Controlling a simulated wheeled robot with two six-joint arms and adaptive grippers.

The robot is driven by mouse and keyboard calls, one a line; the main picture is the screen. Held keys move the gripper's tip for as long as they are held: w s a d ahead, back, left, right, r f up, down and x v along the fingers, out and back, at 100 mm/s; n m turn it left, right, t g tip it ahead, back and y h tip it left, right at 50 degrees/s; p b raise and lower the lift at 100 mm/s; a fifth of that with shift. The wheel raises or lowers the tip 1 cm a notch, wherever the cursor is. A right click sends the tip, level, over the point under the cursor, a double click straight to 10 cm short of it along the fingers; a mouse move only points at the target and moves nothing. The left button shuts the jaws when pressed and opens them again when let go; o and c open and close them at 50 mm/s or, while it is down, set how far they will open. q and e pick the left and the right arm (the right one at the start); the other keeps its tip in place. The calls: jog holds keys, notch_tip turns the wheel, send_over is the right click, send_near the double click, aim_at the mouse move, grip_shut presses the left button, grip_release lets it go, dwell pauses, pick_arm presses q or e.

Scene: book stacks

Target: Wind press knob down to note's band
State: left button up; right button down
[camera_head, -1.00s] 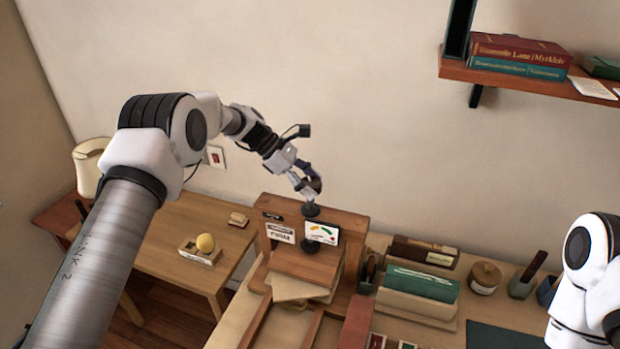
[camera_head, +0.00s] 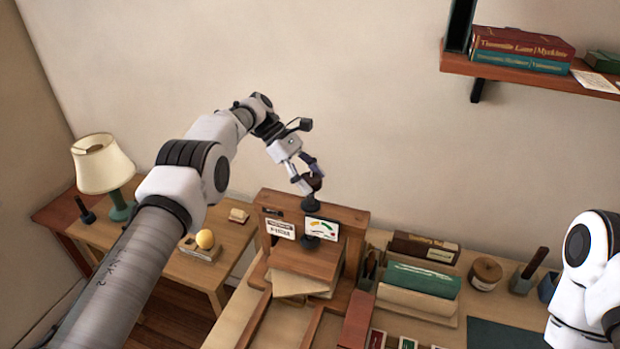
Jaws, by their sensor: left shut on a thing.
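The wooden press (camera_head: 360,220) stands on the desk in the middle of the head view. Its dark round knob (camera_head: 314,182) is on top, above a black screw collar (camera_head: 311,203). My left gripper (camera_head: 309,182) comes down from the upper left and is shut on the knob. A white gauge card with coloured bands (camera_head: 321,229) is on the press front; its pointer is too small to read. A white note (camera_head: 280,229) with print is fixed left of it. Papers (camera_head: 298,284) lie under the press board (camera_head: 305,260). My right gripper is out of view.
A green card file (camera_head: 422,280), a round lidded jar (camera_head: 485,275) and a pen cup (camera_head: 523,281) stand right of the press. A lamp (camera_head: 103,165) and a yellow ball on a small tray (camera_head: 205,240) are on the left table. A bookshelf (camera_head: 530,77) hangs upper right.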

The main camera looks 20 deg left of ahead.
aim_at(311, 178)
pick_arm(q)
jog(key=shift+w+r, duration=0.1)
jog(key=shift+r, duration=0.2)
jog(key=o, duration=0.9)
jog(key=shift+o, duration=1.3)
jog(key=shift+d, duration=0.1)
notch_tip(311, 178, up, 10)
